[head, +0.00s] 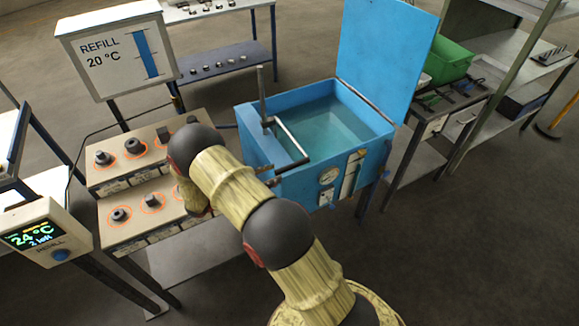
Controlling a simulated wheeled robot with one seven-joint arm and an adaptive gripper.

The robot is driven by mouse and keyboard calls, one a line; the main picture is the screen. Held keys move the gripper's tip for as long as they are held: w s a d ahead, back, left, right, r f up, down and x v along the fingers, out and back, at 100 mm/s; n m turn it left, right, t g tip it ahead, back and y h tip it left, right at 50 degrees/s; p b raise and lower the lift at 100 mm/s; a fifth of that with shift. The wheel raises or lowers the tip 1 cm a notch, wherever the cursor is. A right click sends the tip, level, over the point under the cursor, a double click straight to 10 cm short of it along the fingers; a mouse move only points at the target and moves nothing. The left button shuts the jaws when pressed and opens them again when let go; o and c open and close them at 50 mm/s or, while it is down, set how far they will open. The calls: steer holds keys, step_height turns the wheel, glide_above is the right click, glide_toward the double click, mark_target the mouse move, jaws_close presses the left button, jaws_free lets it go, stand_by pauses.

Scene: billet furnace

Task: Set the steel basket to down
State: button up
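A blue quench tank (245,112) with water in it stands right of centre, its lid (385,55) raised at the back right. A grey upright post (262,95) and a bent grey bar (291,140) stand at the tank's left side. The bar reaches over the left part of the opening. I cannot make out a steel basket as such; whether this post and bar belong to it, I cannot tell. My arm crosses the front of the view and bends down left of the tank.
Left of the tank is a two-step panel (95,178) with several dark knob-like parts in orange rings. A "REFILL 20 °C" sign (115,50) stands behind it. A "24 °C, 2 left" display (40,235) is at the left. A green bin (450,62) is at the right.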

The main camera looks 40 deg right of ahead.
mark_target(290, 167)
steer(key=b+x, duration=0.1)
steer(key=x, duration=0.6)
steer(key=shift+d, duration=0.4)
steer(key=c, duration=0.3)
steer(key=shift+s, duration=0.1)
jaws_close()
steer(key=shift+f, duration=0.1)
